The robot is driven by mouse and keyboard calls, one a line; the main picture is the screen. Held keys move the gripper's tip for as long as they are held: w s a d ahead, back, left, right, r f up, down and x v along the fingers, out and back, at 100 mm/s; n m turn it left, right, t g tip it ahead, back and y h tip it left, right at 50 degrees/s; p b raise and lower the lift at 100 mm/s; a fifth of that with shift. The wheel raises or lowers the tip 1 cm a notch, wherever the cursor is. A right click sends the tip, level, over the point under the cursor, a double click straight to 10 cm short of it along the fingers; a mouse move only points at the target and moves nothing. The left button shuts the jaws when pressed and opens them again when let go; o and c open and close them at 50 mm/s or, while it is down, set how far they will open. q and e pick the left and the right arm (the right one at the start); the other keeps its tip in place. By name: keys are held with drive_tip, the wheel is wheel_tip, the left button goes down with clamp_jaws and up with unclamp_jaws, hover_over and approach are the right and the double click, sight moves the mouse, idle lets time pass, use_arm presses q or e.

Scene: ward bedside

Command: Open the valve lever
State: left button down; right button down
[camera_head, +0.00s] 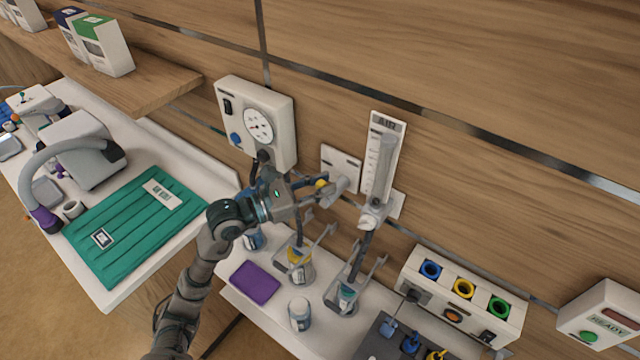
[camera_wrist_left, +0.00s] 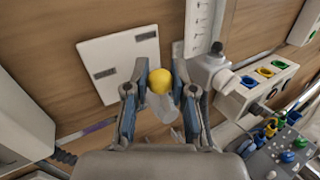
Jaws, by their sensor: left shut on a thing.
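The valve lever has a yellow ball end (camera_head: 321,183) and juts from a pale fitting on a white wall plate (camera_head: 336,156). In the left wrist view the yellow ball (camera_wrist_left: 160,81) sits between my fingertips, with a pale translucent stem below it. My left gripper (camera_head: 326,188) is shut on the lever in front of the plate; it also shows in the left wrist view (camera_wrist_left: 159,92). The fingers partly hide the lever's sides and the fitting in the head view. My right gripper is not in view.
A gauge box (camera_head: 257,122) is on the wall left of the lever, and a flow meter tube (camera_head: 382,160) is close on its right.

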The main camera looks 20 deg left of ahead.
use_arm(q)
drive_tip(key=shift+s+d+r+m+y, duration=0.15)
drive_tip(key=shift+d+m+y, duration=0.15)
drive_tip(key=shift+m, duration=0.5)
drive_tip(key=shift+m+g+y, duration=0.3)
drive_tip(key=shift+m, duration=0.1)
drive_tip(key=shift+f, duration=0.2)
drive_tip(key=c, duration=1)
unclamp_jaws()
drive_tip(key=shift+o, duration=0.2)
drive_tip(key=shift+a, duration=0.1)
drive_tip(key=v, duration=1.1)
drive_tip(key=shift+s+a, duration=0.2)
drive_tip(key=shift+a, duration=0.15)
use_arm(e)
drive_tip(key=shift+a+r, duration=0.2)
